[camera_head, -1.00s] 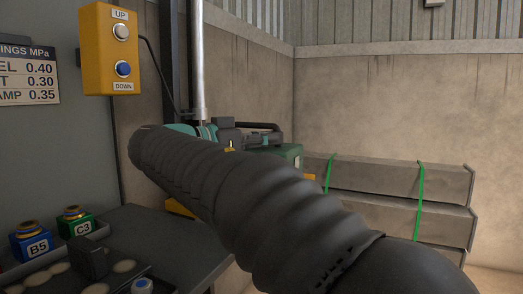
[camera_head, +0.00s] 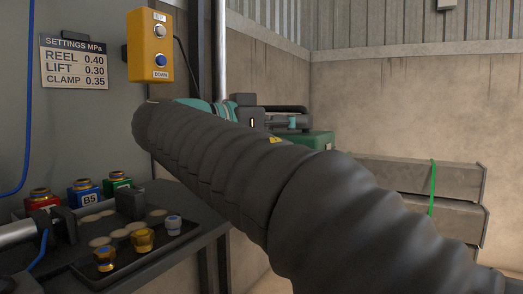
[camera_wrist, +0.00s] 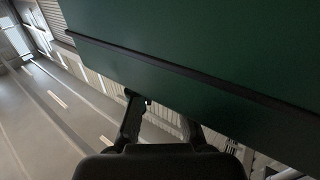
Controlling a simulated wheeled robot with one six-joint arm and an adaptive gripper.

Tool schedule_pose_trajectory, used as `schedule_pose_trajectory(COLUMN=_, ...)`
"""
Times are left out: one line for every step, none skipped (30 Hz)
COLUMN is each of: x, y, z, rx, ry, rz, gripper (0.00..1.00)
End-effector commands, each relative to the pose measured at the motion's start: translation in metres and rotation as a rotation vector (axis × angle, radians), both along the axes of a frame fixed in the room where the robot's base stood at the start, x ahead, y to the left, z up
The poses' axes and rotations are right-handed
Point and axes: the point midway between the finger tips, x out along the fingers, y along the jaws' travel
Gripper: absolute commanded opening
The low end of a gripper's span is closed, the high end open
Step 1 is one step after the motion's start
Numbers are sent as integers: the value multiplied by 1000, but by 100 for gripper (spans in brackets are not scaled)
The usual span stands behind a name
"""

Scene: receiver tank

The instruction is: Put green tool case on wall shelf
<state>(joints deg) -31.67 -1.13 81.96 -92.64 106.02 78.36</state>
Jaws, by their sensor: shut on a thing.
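The green tool case (camera_head: 318,139) shows only in part in the head view, behind my arm, with its dark handle (camera_head: 290,109) on top. In the wrist view its green side (camera_wrist: 200,50) and a dark seam fill the upper right. My gripper (camera_head: 275,121) is shut on the case and holds it up; its fingers also show in the wrist view (camera_wrist: 160,118) below the case. The exact grip on the handle is partly hidden. I cannot make out a wall shelf in either view.
A yellow up/down button box (camera_head: 151,46) hangs at upper left beside a vertical post. A dark bench (camera_head: 190,250) holds a tray of fittings and red, blue and green labelled parts. Long grey strapped beams (camera_head: 400,182) are stacked at the right wall.

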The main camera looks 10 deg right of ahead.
Motion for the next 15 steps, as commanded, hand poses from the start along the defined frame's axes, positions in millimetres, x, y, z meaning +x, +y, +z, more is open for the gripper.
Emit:
schedule_pose_trajectory(x=-1, y=-1, z=7, rx=-1, ry=-8, rz=-2, gripper=0)
schedule_pose_trajectory(x=-1, y=-2, z=10, rx=-1, ry=-8, rz=-4, gripper=0)
schedule_pose_trajectory(x=-1, y=-2, z=13, rx=-2, ry=-7, rz=-6, gripper=0)
schedule_pose_trajectory(x=-1, y=-3, z=15, rx=0, ry=-7, rz=-7, gripper=0)
schedule_pose_trajectory(x=-1, y=-3, z=18, rx=1, ry=-8, rz=-7, gripper=0)
schedule_pose_trajectory(x=0, y=-4, z=22, rx=3, ry=-8, rz=-8, gripper=0)
schedule_pose_trajectory(x=1, y=-4, z=25, rx=4, ry=-9, rz=-5, gripper=0)
schedule_pose_trajectory(x=4, y=-4, z=28, rx=6, ry=-10, rz=2, gripper=0)
schedule_pose_trajectory(x=6, y=-5, z=32, rx=8, ry=-11, rz=12, gripper=0)
schedule_pose_trajectory(x=9, y=-5, z=35, rx=9, ry=-12, rz=20, gripper=0)
schedule_pose_trajectory(x=13, y=-4, z=39, rx=11, ry=-12, rz=38, gripper=0)
schedule_pose_trajectory(x=19, y=-3, z=44, rx=13, ry=-12, rz=61, gripper=0)
schedule_pose_trajectory(x=23, y=-3, z=48, rx=15, ry=-13, rz=77, gripper=0)
schedule_pose_trajectory(x=28, y=-2, z=51, rx=17, ry=-13, rz=100, gripper=0)
schedule_pose_trajectory(x=34, y=0, z=55, rx=18, ry=-14, rz=128, gripper=0)
